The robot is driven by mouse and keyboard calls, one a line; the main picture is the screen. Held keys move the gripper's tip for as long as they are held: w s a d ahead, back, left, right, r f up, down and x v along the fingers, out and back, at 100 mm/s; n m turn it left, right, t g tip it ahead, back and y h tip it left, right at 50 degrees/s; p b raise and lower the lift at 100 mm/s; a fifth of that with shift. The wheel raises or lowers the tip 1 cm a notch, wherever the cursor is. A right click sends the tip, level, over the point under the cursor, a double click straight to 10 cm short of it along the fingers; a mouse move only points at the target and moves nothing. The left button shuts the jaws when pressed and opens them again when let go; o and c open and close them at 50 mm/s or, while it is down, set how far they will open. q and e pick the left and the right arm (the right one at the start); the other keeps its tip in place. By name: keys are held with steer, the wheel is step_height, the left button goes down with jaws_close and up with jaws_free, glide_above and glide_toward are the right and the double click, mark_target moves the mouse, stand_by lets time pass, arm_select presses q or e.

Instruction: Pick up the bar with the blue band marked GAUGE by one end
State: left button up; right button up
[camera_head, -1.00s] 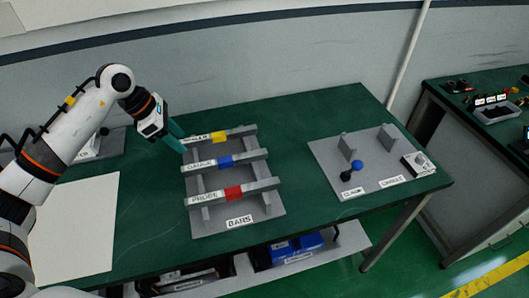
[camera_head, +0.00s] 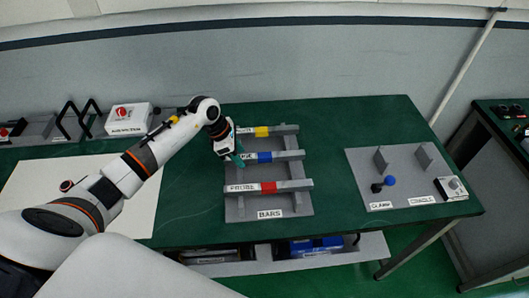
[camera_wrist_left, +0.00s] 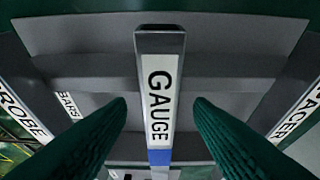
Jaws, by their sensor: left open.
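The bar with the blue band (camera_head: 264,157) lies across the grey rack, between a yellow-banded bar and a red-banded bar. Its GAUGE label (camera_wrist_left: 158,98) faces up in the left wrist view, with the blue band (camera_wrist_left: 159,157) below it. My left gripper (camera_head: 238,157) is open at the left, labelled end of this bar and covers part of its label in the head view. In the left wrist view its green fingers (camera_wrist_left: 160,115) are apart, one on each side of the bar. No gap or contact in height can be judged. My right gripper is not in view.
The yellow-banded bar (camera_head: 262,131) and the PROBE bar with the red band (camera_head: 268,188) lie parallel on either side. The grey rack (camera_head: 240,212) sits on the green table (camera_head: 330,120). A clamp board (camera_head: 400,165) stands right, a white sheet (camera_head: 40,185) left.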

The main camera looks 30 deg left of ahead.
arm_select(q)
steer(key=shift+w+d+f, duration=0.1)
steer(key=shift+d+f, duration=0.05)
steer(key=shift+f, duration=0.1)
jaws_close()
steer(key=shift+r, duration=0.1)
